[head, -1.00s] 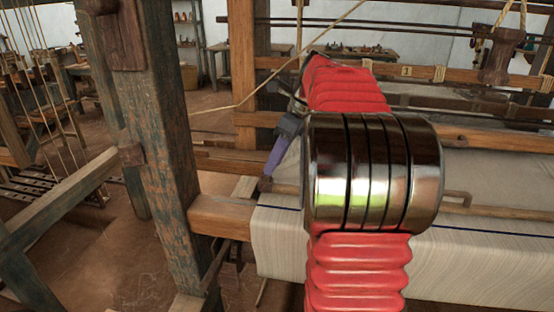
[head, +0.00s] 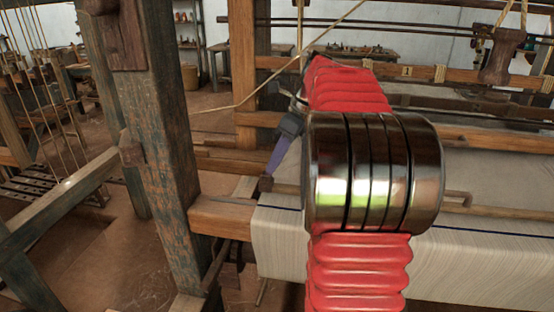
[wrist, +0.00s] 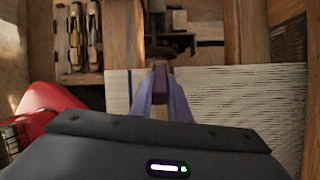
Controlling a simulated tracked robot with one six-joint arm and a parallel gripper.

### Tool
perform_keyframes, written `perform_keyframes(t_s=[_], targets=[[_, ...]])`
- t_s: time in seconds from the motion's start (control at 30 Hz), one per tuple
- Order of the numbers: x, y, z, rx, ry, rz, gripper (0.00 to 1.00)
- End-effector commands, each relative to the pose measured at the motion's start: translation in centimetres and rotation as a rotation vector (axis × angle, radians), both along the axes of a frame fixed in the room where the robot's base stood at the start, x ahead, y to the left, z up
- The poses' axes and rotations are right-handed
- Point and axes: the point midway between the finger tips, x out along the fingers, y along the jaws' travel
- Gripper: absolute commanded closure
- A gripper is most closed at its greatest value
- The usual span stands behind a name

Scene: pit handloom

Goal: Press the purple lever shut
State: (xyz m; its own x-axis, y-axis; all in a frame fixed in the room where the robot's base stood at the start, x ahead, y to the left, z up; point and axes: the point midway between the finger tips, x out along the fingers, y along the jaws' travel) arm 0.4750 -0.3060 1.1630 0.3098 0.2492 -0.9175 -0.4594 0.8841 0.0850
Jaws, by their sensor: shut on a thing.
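My gripper (head: 269,176) reaches down at the left edge of the loom's cloth, partly hidden by my own red and metal arm in the head view. In the wrist view, its two pale purple fingers (wrist: 161,90) meet on a small dark purple piece, the purple lever (wrist: 164,77). The lever also shows in the head view (head: 266,184), at the fingertips beside the wooden beam. Most of it is hidden, and I cannot tell its angle.
White cloth (head: 285,240) with a dark blue line spreads to the right. A thick wooden post (head: 160,150) and a beam end (head: 222,217) stand left of the gripper. Shuttles (wrist: 85,38) lie in a wooden tray in the wrist view.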

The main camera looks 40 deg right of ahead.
Motion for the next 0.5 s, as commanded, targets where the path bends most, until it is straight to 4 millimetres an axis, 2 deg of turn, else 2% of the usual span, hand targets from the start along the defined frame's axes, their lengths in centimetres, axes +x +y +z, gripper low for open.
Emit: perform_keyframes(t_s=[0.5], targets=[[-1.2, -0.9, -0.8, 0.138, -0.177, -0.008, 1.00]])
